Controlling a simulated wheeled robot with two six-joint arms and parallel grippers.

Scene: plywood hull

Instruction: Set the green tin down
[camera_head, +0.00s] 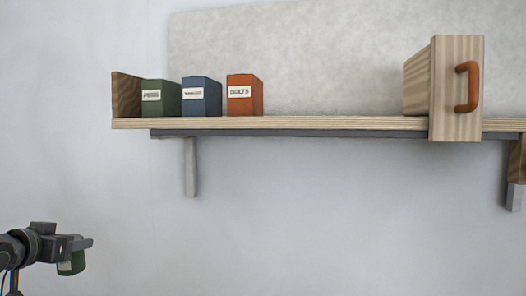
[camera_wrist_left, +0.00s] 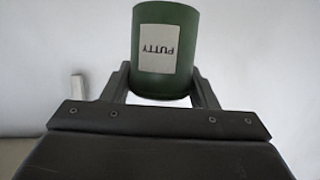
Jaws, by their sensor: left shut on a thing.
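My left gripper (camera_head: 84,244) is at the lower left in the head view, well below and left of the shelf. It is shut on a green tin (camera_head: 70,264), which shows partly below the fingers. In the left wrist view the green tin (camera_wrist_left: 165,80) sits between the two fingers (camera_wrist_left: 165,88), with a white label reading PUTTY that appears upside down. The tin is clear of any surface that I can see. My right gripper is not in view.
A wooden shelf (camera_head: 300,123) on brackets runs across the wall. On it stand a green box (camera_head: 168,98), a blue box (camera_head: 202,97) and an orange box (camera_head: 245,95) at the left, and a wooden drawer-like piece (camera_head: 450,90) with an orange handle at the right. The shelf's middle is bare.

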